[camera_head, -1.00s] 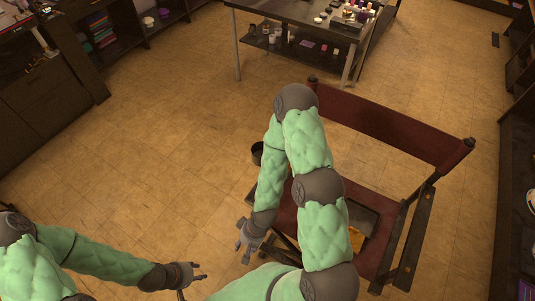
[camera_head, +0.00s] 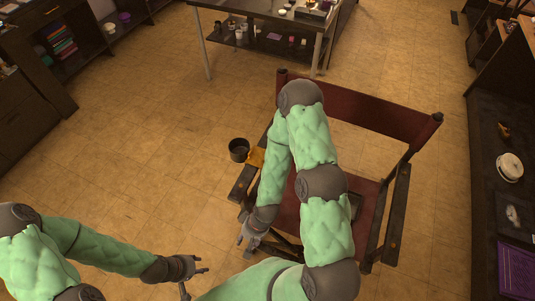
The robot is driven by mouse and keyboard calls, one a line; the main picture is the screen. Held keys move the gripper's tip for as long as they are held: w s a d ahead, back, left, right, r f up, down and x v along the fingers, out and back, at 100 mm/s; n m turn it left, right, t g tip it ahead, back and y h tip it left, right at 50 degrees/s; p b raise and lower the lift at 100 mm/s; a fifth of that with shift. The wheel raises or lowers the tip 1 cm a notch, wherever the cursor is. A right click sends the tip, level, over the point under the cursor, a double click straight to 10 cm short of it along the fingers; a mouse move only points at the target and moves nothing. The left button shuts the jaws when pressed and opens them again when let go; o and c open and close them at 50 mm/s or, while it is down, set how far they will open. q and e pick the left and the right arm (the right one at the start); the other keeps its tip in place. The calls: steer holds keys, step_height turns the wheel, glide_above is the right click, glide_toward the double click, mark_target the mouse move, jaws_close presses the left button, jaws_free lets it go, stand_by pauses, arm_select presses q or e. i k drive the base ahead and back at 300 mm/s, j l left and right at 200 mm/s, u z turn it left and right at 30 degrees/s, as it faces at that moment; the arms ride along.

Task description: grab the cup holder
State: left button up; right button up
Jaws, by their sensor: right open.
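A dark round cup holder (camera_head: 239,149) sticks out at the left side of the folding chair (camera_head: 380,118), beside its left armrest. A yellow-orange piece (camera_head: 256,157) shows right next to it, partly hidden by my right arm. My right gripper (camera_head: 246,241) is below the cup holder in the picture, near the chair's front left, open and empty. My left gripper (camera_head: 199,266) is at the lower left over the floor, well apart from the chair. Its fingers look spread and hold nothing.
The chair has a dark red back and seat and dark wooden arms. A metal table (camera_head: 262,20) with small items stands at the back. Dark shelves line the left and right edges. The tiled floor (camera_head: 140,130) left of the chair is clear.

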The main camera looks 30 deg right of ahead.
mark_target(240, 150)
steer(key=z, duration=0.8)
steer(key=k+j, duration=0.05)
